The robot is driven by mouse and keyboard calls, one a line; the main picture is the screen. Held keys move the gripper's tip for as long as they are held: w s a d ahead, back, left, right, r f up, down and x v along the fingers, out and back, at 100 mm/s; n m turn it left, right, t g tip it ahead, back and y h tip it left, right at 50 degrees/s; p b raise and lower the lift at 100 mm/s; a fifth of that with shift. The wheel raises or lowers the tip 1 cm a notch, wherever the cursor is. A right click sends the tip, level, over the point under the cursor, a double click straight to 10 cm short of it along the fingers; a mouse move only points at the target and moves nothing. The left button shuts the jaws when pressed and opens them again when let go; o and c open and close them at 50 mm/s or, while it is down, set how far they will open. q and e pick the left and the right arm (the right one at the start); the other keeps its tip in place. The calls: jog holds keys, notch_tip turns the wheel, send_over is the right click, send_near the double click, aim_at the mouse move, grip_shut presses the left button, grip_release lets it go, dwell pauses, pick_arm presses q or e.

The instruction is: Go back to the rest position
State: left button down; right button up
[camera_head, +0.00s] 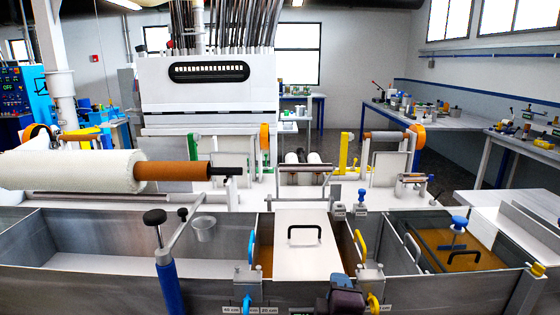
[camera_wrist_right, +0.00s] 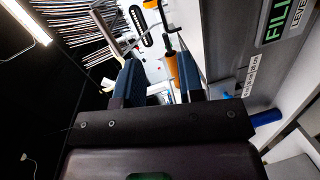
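My right gripper (camera_wrist_right: 160,82) shows in the right wrist view, its two dark fingers apart with nothing held between them. In the head view a dark part of my right arm (camera_head: 346,297) shows at the bottom edge, in front of the resin bath (camera_head: 310,293). My left gripper is in neither view. The bath is a long grey metal trough across the foreground. A white lid with a black handle (camera_head: 303,258) covers its middle part.
A white roll on a brown core (camera_head: 80,170) lies behind the bath at left. A blue post with a black knob (camera_head: 168,275) stands at the bath's front. Blue (camera_head: 251,250) and yellow (camera_head: 361,247) handles flank the lid. A green-lettered display (camera_wrist_right: 275,20) is close on the right in the wrist view.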

jog(key=s+d+f+m+y, duration=0.2)
jog(key=d+f+m, duration=0.1)
jog(key=f+m, duration=0.3)
jog(key=s+d+f+m+y, duration=0.2)
jog(key=d+f+m, duration=0.1)
jog(key=f+m, duration=0.25)
jog(key=s+d+f+m+g+h, duration=0.1)
jog(key=s+d+f+g, duration=0.1)
jog(key=s+d+f, duration=0.3)
jog(key=s+d+f+m+g+h, duration=0.1)
jog(key=s+d+f+m+g, duration=0.1)
jog(key=s+d+f, duration=0.3)
jog(key=s+f, duration=0.4)
jog(key=s, duration=0.1)
jog(key=shift+s+h, duration=0.25)
jog(key=shift+h, duration=0.15)
